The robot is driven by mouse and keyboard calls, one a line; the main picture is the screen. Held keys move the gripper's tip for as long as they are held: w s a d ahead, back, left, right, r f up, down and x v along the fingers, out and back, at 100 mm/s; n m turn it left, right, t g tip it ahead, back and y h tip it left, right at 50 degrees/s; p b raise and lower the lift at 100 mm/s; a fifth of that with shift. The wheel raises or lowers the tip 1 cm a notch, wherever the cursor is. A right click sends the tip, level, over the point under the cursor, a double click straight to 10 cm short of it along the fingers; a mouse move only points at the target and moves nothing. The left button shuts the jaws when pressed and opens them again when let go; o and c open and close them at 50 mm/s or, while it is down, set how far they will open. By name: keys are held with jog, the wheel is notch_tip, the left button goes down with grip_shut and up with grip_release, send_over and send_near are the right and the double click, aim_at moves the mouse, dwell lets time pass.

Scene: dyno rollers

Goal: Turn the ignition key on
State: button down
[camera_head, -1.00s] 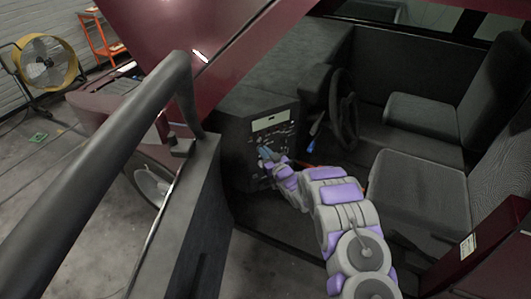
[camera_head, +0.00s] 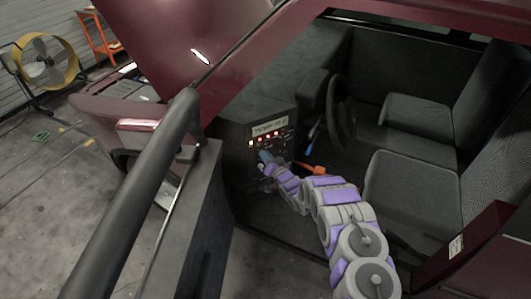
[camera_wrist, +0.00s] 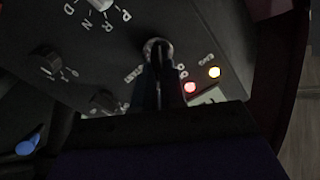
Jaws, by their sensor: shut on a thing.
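The ignition switch (camera_wrist: 158,46) shows as a round metal ring on the dark control panel (camera_wrist: 215,35) in the wrist view. My gripper (camera_wrist: 160,88) is shut on the ignition key at this switch, its narrow fingers hiding most of the key. In the head view, my gripper (camera_head: 266,160) is at the lower part of the panel (camera_head: 246,131), left of the steering wheel. The panel's display (camera_head: 269,129) is lit, with red and yellow lights below it. In the wrist view, a red light (camera_wrist: 190,87) and a yellow light (camera_wrist: 214,72) glow beside the switch.
The steering wheel (camera_head: 341,112) and a blue-tipped lever (camera_head: 311,133) are right of the panel. Seats (camera_head: 411,190) fill the right side. An open door (camera_head: 180,220) stands at left. Knobs (camera_wrist: 45,63) surround the switch. An orange part (camera_head: 313,169) lies behind my arm.

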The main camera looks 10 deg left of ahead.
jog(key=shift+w+d+r+m+p, duration=0.1)
jog(key=shift+m+p, duration=0.2)
jog(key=shift+m, duration=0.3)
jog(key=shift+w+d+r+m+p, duration=0.1)
jog(key=shift+m+p, duration=0.2)
jog(key=shift+m, duration=0.3)
jog(key=c, duration=1.2)
grip_release()
jog(key=shift+f, duration=0.2)
jog(key=shift+s+f, duration=0.1)
jog(key=p+v, duration=0.1)
jog(key=v, duration=1.6)
jog(key=shift+p, duration=0.3)
jog(key=shift+d, duration=0.1)
